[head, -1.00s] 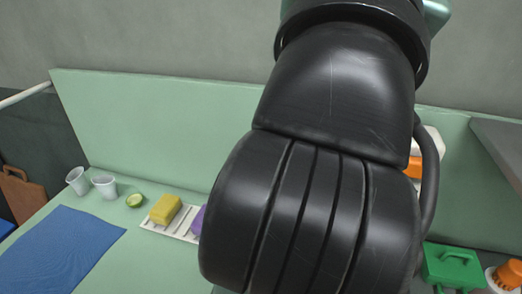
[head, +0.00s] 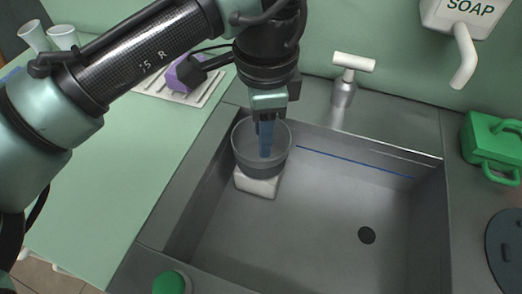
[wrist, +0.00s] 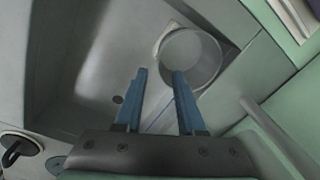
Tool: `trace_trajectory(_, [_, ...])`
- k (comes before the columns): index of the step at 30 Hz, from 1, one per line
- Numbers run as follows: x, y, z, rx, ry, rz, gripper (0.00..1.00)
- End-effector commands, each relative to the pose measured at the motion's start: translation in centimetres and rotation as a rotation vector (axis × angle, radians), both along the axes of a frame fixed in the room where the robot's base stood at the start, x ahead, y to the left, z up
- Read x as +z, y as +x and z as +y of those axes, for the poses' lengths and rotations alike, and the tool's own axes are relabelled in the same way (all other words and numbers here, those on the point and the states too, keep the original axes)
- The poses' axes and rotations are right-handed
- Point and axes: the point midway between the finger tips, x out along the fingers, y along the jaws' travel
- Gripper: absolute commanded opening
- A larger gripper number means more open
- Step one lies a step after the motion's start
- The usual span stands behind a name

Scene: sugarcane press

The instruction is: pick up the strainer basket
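The strainer basket (head: 246,163), a round see-through cup with a dark lower band, stands upright in the sink's back left corner on a pale block (head: 257,187). My gripper (head: 265,150) points down over it, with blue fingers overlapping its opening in the head view. In the wrist view the basket (wrist: 203,84) is ahead, and my gripper (wrist: 159,72) is open. The right finger overlaps the basket's near left rim and the left finger lies outside it. I cannot tell how deep the fingertips are or whether they touch it.
The grey sink (head: 310,225) is otherwise empty, with a drain hole (head: 367,235). A tap (head: 346,80) stands behind it and a soap dispenser (head: 466,25) hangs at back right. A purple item (head: 186,72) sits on a white rack left.

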Motion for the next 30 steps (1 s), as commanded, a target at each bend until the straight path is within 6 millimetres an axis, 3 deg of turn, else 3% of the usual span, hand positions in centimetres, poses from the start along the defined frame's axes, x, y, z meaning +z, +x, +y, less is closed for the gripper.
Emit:
trace_trajectory(1, [-1.4,0.1,0.0,0.000,0.001,0.000,0.39])
trace_trajectory(4, [-3.1,0.2,0.0,0.000,0.000,-0.002,0.39])
trace_trajectory(12, [-5.2,0.4,-0.2,-0.001,-0.001,-0.004,0.39])
trace_trajectory(21, [-9.4,0.6,-0.7,0.000,-0.001,-0.004,0.39])
trace_trajectory(30, [-9.8,0.7,-0.7,0.000,-0.003,-0.006,0.39])
